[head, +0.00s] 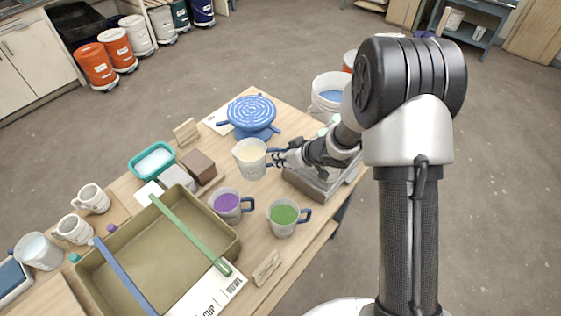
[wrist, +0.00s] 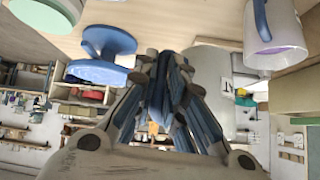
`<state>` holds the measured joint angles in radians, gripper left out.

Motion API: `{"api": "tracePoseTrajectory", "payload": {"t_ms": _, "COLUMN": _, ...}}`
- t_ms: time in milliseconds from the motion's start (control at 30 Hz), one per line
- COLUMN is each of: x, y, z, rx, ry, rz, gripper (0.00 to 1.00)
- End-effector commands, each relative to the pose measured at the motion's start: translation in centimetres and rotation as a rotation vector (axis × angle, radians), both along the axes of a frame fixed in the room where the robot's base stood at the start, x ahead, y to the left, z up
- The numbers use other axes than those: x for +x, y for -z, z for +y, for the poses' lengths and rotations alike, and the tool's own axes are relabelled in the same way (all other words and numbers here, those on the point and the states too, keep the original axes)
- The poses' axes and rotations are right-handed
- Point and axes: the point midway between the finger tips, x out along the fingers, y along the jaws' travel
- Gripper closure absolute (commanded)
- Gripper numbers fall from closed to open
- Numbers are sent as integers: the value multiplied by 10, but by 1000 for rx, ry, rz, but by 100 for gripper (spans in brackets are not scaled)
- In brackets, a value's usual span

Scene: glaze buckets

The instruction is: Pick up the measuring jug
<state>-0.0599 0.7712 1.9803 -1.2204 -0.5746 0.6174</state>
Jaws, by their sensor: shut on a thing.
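A pale measuring jug (head: 250,160) with cream-coloured contents is near the middle of the table in the head view. My gripper (head: 277,159) comes from the right and is shut on the jug's handle side. In the wrist view my gripper's fingers (wrist: 166,88) close around a blue handle, and the pale jug body (wrist: 212,72) shows behind them. The jug looks upright in the head view; I cannot tell whether its base touches the table. The fingers hide most of the handle.
A purple-filled jug (head: 226,204) and a green-filled jug (head: 284,217) stand in front. A blue round stand (head: 252,117) is behind, a brown block (head: 197,166) left, and a grey tray (head: 318,187) under my arm. An olive tub (head: 150,262) fills the front left.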

Motion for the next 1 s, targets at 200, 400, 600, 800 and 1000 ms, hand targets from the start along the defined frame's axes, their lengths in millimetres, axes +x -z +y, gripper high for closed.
{"api": "tracePoseTrajectory", "payload": {"t_ms": 200, "x": 1, "y": -30, "z": 0, "rx": 3, "ry": 0, "rz": -4, "gripper": 100}}
{"api": "tracePoseTrajectory", "payload": {"t_ms": 400, "x": 1, "y": -47, "z": 0, "rx": 2, "ry": 1, "rz": -3, "gripper": 100}}
{"api": "tracePoseTrajectory", "payload": {"t_ms": 600, "x": 1, "y": -60, "z": 0, "rx": 3, "ry": 0, "rz": -3, "gripper": 100}}
{"api": "tracePoseTrajectory", "payload": {"t_ms": 800, "x": 1, "y": -68, "z": 0, "rx": 3, "ry": 2, "rz": -3, "gripper": 100}}
{"api": "tracePoseTrajectory", "payload": {"t_ms": 1000, "x": 1, "y": -72, "z": 0, "rx": 3, "ry": 1, "rz": -2, "gripper": 100}}
